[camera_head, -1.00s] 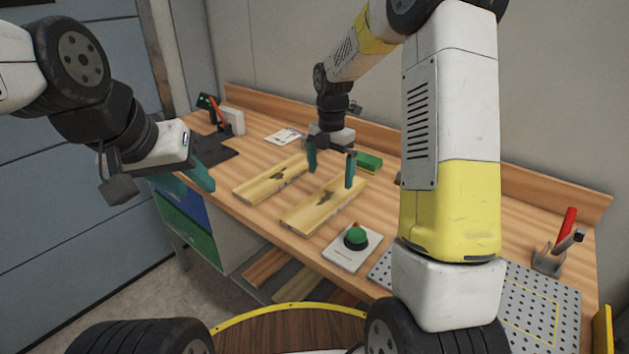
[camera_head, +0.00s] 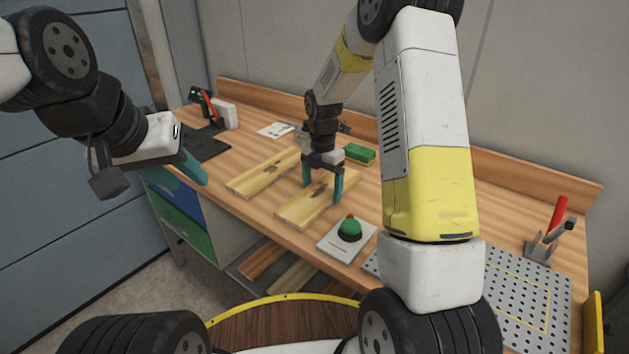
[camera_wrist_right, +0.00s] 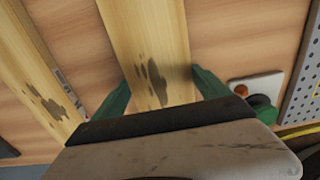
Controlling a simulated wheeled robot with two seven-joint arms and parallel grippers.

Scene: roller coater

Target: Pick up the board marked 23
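Two light wooden boards with dark stains lie side by side on the bench: a left board (camera_head: 258,176) and a right board (camera_head: 296,212). No number 23 is legible on either. A small marking strip shows on the side edge of the left board (camera_wrist_right: 40,100) in the right wrist view. My right gripper (camera_head: 322,194) points down with its teal fingers on either side of the right board (camera_wrist_right: 148,40). The fingers are open, and firm contact is not visible. My left gripper (camera_head: 188,170) hangs near the bench's left edge, holding no visible object; its finger gap is unclear.
A green-and-yellow block (camera_head: 359,154) lies behind. A perforated plate (camera_head: 515,300) and a red-handled tool in a holder (camera_head: 545,240) are at the right. A dark device (camera_head: 207,143) stands at the back left.

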